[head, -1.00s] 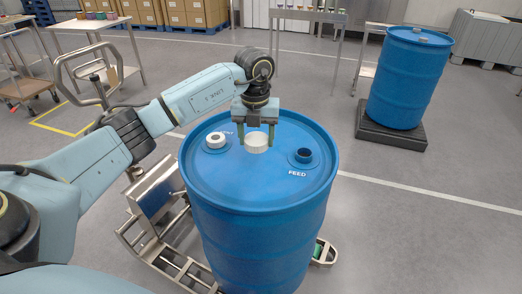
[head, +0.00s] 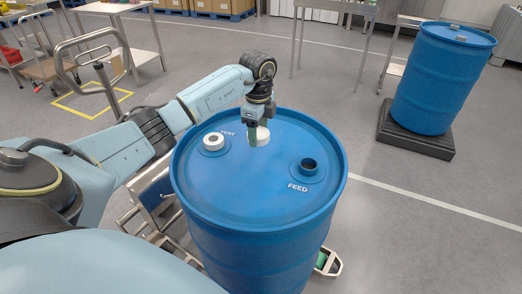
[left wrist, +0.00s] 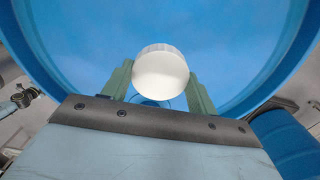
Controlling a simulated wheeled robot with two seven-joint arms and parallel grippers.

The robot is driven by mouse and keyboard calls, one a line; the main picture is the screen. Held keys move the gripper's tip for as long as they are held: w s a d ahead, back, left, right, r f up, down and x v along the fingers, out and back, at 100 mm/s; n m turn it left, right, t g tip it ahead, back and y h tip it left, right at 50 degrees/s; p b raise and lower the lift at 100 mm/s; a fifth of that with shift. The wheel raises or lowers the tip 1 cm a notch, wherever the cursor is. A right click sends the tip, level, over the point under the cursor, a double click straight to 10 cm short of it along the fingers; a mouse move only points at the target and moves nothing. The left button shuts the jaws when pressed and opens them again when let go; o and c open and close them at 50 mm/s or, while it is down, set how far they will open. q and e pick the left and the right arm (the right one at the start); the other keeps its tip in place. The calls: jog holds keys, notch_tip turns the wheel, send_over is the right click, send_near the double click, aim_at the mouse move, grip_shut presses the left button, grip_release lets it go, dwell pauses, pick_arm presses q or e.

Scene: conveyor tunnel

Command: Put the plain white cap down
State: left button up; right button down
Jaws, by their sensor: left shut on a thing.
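The plain white cap (head: 262,135) is held by my left gripper (head: 256,136) over the top of the near blue drum (head: 240,185). In the left wrist view, the cap (left wrist: 160,74) sits between the two green fingers of the gripper (left wrist: 160,82). Whether the cap touches the drum lid cannot be told. The drum's VENT opening wears a white ring-like cap (head: 213,140) to the left. The FEED opening (head: 308,166) is uncovered and dark inside, to the right of my gripper. My right gripper is not in view.
The middle and front of the drum lid are clear. A second blue drum (head: 442,80) stands on a dark pallet (head: 415,135) at the back right. A metal cart (head: 150,190) stands by the near drum's left side. Tables and boxes are at the back.

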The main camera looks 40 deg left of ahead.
aim_at(259, 157)
pick_arm(q)
notch_tip(259, 157, down, 2)
jog(key=shift+f, duration=0.2)
notch_tip(259, 157, down, 5)
jog(key=shift+r+b, duration=0.15)
jog(key=shift+b, duration=0.15)
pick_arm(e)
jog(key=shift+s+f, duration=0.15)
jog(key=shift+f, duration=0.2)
pick_arm(q)
jog(key=o, duration=1.2)
jog(key=shift+c, duration=0.2)
